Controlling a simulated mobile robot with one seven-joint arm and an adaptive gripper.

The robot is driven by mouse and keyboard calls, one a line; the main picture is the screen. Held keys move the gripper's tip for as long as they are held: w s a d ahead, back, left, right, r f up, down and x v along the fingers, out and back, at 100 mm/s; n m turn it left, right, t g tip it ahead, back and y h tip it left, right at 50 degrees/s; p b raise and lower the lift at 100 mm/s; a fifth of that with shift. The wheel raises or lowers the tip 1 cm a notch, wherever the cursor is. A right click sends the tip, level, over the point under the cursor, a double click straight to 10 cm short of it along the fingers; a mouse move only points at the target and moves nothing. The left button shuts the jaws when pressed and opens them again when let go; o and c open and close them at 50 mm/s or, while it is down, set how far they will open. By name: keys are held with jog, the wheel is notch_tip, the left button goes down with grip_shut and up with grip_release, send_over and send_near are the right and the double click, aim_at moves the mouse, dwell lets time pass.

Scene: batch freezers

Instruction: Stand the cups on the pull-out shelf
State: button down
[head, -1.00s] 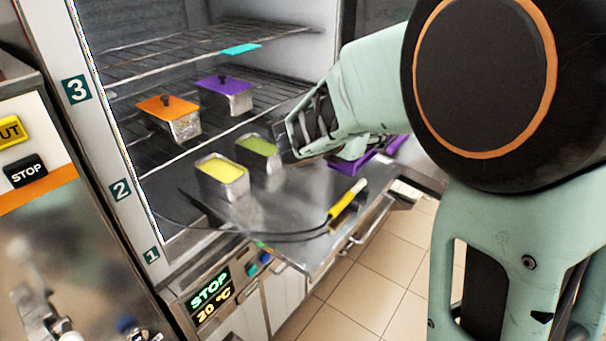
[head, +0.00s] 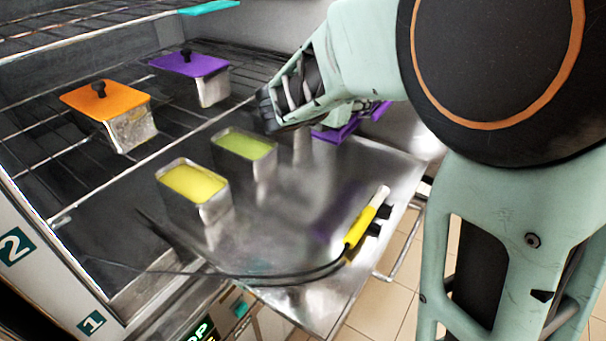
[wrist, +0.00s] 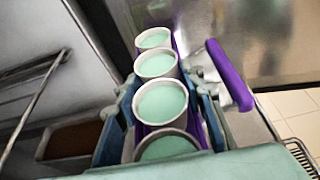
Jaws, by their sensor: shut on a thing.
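Several white cups with mint-green contents stand in a row in a purple holder (wrist: 178,47) in the wrist view; one cup is a white round one (wrist: 161,100). The fingers of my gripper (head: 270,108) lie on both sides of this row and are shut on the holder. In the head view purple parts (head: 336,132) show behind and below my gripper, and the cups are mostly hidden by it. The pull-out shelf (head: 290,235) is a shiny metal surface below and in front of my gripper. Contact between the holder and the shelf cannot be told.
A yellow-filled pan (head: 193,184) and a green-filled pan (head: 245,146) stand on the shelf's left part. A yellow-handled tool (head: 366,218) lies near its right edge. Orange-lidded (head: 106,98) and purple-lidded (head: 190,64) tins stand on the wire rack behind. The shelf's middle looks clear.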

aim_at(325, 140)
jog(key=shift+w+a+f, duration=0.1)
jog(key=shift+f, duration=0.55)
jog(key=s+a+f, duration=0.1)
jog(key=s, duration=0.1)
jog(key=s+a+f, duration=0.1)
jog(key=s+a, duration=0.1)
jog(key=s, duration=0.1)
jog(key=s+a+f, duration=0.1)
jog(key=s, duration=0.1)
jog(key=shift+s+a+f, duration=0.25)
jog(key=shift+a+f, duration=0.15)
jog(key=s+f, duration=0.1)
jog(key=s+a+f, duration=0.1)
jog(key=f, duration=0.1)
jog(key=s+f+b, duration=0.1)
jog(key=shift+a+f, duration=0.15)
jog(key=shift+a, duration=0.25)
jog(key=shift+s+a+f, duration=0.2)
jog(key=shift+s+f, duration=0.15)
jog(key=shift+f, duration=0.1)
jog(key=shift+s+a+f+b, duration=0.15)
jog(key=shift+f+b, duration=0.1)
jog(key=shift+f, duration=0.75)
jog(key=shift+s+f+b, duration=0.1)
jog(key=shift+f+b, duration=0.1)
jog(key=shift+f, duration=0.75)
jog(key=c, duration=1.3)
grip_release()
jog(key=shift+o, duration=0.2)
